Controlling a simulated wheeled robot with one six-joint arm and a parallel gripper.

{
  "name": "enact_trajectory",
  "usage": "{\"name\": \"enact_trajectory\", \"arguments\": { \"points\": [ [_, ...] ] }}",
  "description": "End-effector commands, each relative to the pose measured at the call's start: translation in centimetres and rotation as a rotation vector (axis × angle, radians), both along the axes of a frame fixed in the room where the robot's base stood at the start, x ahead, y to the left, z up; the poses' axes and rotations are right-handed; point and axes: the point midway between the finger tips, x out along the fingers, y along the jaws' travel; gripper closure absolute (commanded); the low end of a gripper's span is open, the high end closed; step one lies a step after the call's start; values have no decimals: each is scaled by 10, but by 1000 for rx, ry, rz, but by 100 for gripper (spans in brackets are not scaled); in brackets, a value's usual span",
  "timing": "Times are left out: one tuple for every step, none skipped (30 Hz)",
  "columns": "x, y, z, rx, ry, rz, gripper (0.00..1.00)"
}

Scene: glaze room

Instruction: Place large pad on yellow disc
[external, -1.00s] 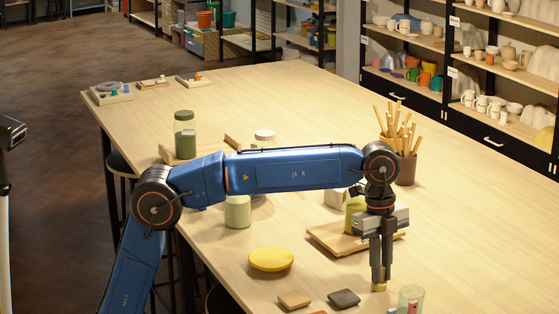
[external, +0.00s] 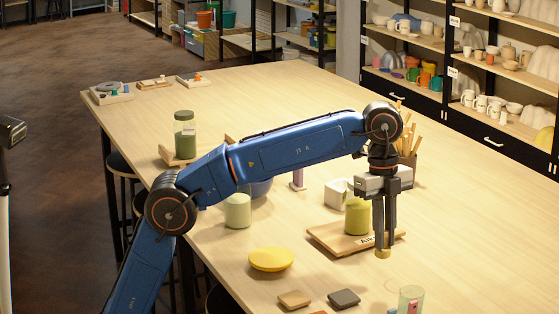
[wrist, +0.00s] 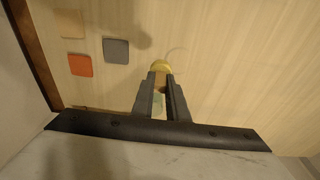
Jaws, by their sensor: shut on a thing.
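The yellow disc (external: 271,259) lies flat on the table, left of my gripper (external: 382,246), with nothing on it. My gripper is shut on a small yellow piece (external: 383,254), held at its fingertips above the table; it also shows in the wrist view (wrist: 161,66). Its full shape is hidden by the fingers, and I cannot tell whether it is the large pad. A tan square (external: 294,299) and a dark grey square (external: 344,298) lie on the table in front of the disc. An orange square (wrist: 80,65) shows beside them in the wrist view.
A clear glass (external: 411,298) with something reddish in it stands at the front right. A wooden board (external: 330,240) bearing a green jar (external: 357,217) is behind my gripper. A pale green cylinder (external: 238,211) stands behind the disc. Bare table lies between disc and gripper.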

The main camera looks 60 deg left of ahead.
Motion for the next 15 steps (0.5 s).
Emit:
{"name": "enact_trajectory", "arguments": {
  "points": [
    [-1,3,4,-1,-1,1,100],
    [-2,5,6,-1,-2,1,100],
    [-5,10,9,-1,-2,1,100],
    [-7,15,10,-1,-2,2,100],
    [-9,21,13,-1,-2,2,100],
    [-14,29,16,-1,-3,3,100],
    [-18,36,17,-1,-2,3,100],
    [-22,43,20,-1,-1,4,100],
    [-28,54,22,-1,-1,4,100],
    [-33,62,24,-2,-1,4,100],
    [-39,70,26,-2,-1,4,100],
    [-46,80,28,-2,-1,5,100],
    [-51,88,30,-2,-1,4,100],
    [-56,95,31,-2,0,4,100],
    [-64,105,33,-2,0,5,100]
  ]
}}
